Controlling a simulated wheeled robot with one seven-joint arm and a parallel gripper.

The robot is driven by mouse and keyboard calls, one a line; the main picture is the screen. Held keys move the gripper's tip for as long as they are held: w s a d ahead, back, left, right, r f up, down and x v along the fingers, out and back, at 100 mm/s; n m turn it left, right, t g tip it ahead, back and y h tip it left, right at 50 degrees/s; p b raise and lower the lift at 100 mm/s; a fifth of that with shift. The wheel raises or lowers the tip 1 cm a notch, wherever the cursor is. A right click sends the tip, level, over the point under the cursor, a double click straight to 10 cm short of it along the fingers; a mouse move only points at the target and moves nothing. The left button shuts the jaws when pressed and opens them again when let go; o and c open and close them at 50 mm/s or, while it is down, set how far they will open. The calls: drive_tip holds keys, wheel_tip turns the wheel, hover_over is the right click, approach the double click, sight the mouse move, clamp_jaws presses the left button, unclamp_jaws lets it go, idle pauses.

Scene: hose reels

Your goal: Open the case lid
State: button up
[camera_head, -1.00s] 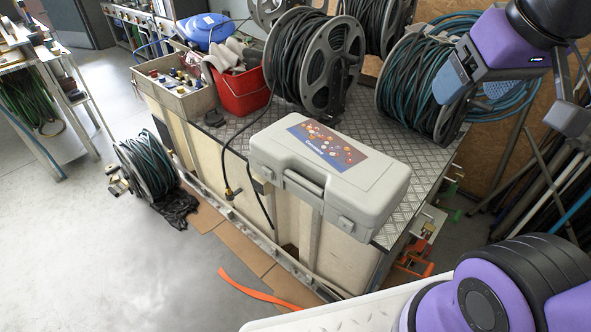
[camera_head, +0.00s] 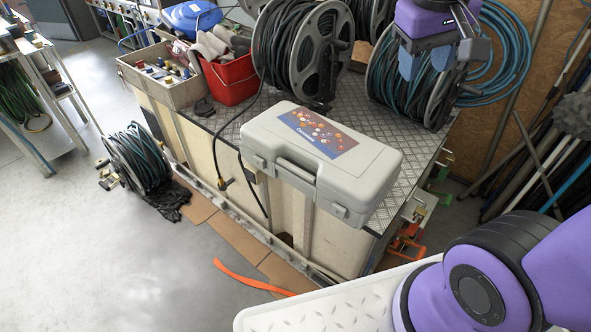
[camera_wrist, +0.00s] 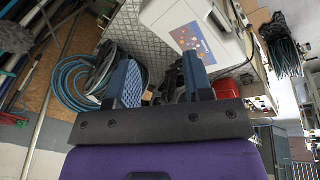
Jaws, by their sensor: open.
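The grey case (camera_head: 320,165) lies flat on the diamond-plate top of a bench, lid shut, with a colourful label on the lid and its handle and latches toward the bench's front edge. It also shows upper right in the wrist view (camera_wrist: 200,15). My gripper (camera_head: 424,65) is at the upper right of the head view, above and behind the case, apart from it and in front of a reel of blue-green hose. In the wrist view its two blue fingers (camera_wrist: 160,80) are spread with nothing held between them.
Hose reels (camera_head: 300,55) stand behind the case, another (camera_head: 400,90) behind my gripper. A red bucket (camera_head: 232,80) and a beige box of fittings (camera_head: 165,85) stand left. A black hose hangs over the front edge. Bare plate (camera_head: 375,125) lies right of and behind the case.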

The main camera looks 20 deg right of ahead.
drive_tip(key=w+a+f+g+h, duration=0.3)
drive_tip(key=w+f+h, duration=0.3)
drive_tip(key=w+f, duration=0.5)
drive_tip(key=n+t+h, duration=0.4)
drive_tip(key=t+h, duration=0.2)
drive_tip(key=h, duration=0.1)
hover_over(294, 172)
drive_tip(key=s+a, duration=0.2)
drive_tip(key=s, duration=0.2)
wheel_tip(294, 172, down, 22)
drive_tip(key=s+a+f+n+t, duration=0.1)
drive_tip(key=a+f+n+t, duration=0.35)
drive_tip(key=f, duration=1.05)
drive_tip(key=shift+m+t+y, duration=0.4)
drive_tip(key=shift+m+t, duration=0.15)
drive_tip(key=shift+t, duration=0.1)
drive_tip(key=x, duration=0.9)
drive_tip(key=shift+w+f, duration=0.1)
drive_tip(key=shift+w, duration=0.1)
drive_tip(key=shift+c, duration=0.5)
clamp_jaws()
